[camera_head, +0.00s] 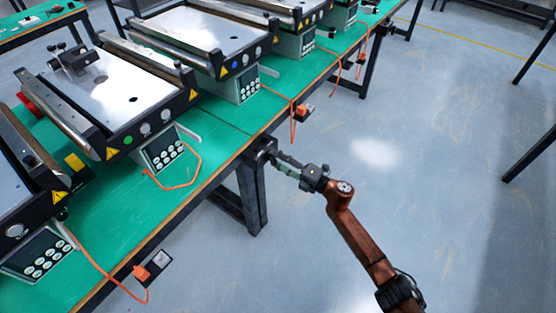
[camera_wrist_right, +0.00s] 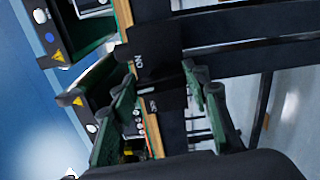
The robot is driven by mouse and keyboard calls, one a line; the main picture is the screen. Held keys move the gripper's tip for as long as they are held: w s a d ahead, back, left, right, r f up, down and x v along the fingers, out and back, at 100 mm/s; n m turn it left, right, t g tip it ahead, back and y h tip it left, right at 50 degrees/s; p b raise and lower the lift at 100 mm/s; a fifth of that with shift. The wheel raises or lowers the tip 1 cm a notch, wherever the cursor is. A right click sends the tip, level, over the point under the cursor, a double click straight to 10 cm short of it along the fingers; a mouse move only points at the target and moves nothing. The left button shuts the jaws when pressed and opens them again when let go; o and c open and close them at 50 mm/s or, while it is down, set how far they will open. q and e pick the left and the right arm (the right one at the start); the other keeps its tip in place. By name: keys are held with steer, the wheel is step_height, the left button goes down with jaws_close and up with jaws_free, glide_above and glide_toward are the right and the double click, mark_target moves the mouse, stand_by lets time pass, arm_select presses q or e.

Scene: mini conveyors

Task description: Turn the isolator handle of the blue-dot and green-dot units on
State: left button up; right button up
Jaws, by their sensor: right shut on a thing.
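The green-dot unit (camera_head: 128,140) and the blue-dot unit (camera_head: 235,65) stand on the green bench in the head view. The blue-dot unit's orange isolator handle (camera_head: 300,110) shows at the bench edge; its setting is too small to read. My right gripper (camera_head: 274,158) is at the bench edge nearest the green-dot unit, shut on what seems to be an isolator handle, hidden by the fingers. In the right wrist view its green-padded fingers (camera_wrist_right: 165,110) straddle a dark isolator box (camera_wrist_right: 145,60) marked ON. My left gripper is not in view.
Another orange isolator handle (camera_head: 141,272) sits at the near bench edge, wired to the leftmost unit. Orange cables loop over the bench (camera_head: 115,220) and hang past its edge. A dark bench leg (camera_head: 252,190) stands below my gripper. The floor (camera_head: 430,180) at right is clear.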

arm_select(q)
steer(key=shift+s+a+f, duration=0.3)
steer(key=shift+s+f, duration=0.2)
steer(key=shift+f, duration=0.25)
arm_select(e)
steer(key=shift+w+d+m, duration=0.1)
steer(key=shift+m, duration=0.5)
steer(key=o, duration=1.2)
steer(key=shift+c, duration=0.2)
steer(key=v, duration=1.2)
